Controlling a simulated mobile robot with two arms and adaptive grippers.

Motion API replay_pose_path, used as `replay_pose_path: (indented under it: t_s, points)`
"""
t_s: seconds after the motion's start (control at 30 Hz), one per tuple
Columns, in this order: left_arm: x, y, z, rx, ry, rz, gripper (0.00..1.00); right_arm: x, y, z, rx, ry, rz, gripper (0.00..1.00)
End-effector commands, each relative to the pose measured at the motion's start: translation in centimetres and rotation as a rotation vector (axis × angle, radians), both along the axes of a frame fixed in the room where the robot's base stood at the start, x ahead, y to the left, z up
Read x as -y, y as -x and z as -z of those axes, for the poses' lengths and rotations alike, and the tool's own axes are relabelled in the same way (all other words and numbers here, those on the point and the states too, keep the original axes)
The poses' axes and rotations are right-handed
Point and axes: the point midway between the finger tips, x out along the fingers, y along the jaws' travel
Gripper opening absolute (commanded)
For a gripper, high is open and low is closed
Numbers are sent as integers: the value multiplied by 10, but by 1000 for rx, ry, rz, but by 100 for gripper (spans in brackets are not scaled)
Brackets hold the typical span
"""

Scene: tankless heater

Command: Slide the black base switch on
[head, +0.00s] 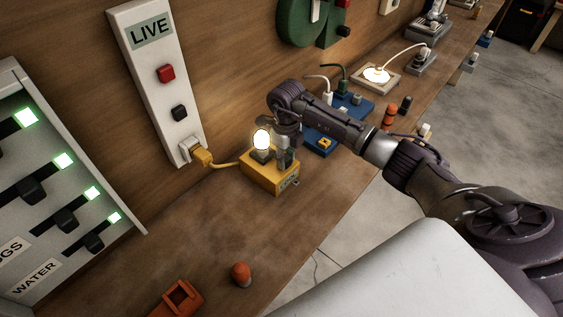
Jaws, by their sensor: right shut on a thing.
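A yellow box (270,178) stands on the wooden bench with a lit round bulb (261,139) on top. A small grey upright piece (287,157) is on its top, right of the bulb. My right gripper (284,139) reaches in from the right, just above this piece. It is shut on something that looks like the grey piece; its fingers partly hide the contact. No part is clearly identifiable as the black base switch; it may be hidden at the gripper. My left gripper is not in view.
A white LIVE strip (150,75) has red and black buttons, and a yellow plug (201,157) at its foot. A panel with black sliders (66,220) and green lights is at left. Blue boxes (320,142) stand behind my gripper. The front bench holds an orange frame (177,298) and knob (241,273).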

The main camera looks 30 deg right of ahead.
Motion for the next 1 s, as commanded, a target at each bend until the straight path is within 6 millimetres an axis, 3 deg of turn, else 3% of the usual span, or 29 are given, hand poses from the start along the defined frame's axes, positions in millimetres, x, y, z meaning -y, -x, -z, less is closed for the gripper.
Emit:
replay_pose_path:
  t_s: [0.07,0.1,0.23,0.63,1.0]
  points:
    - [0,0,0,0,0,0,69,4,-2,-2,6,8,5,0]
    - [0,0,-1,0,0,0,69,4,-2,-3,6,8,6,37]
    - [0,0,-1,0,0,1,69,3,-2,-2,5,7,5,56]
    - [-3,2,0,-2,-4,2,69,2,-2,-10,5,3,2,56]
    - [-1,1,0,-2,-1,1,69,3,-2,-84,8,6,3,56]
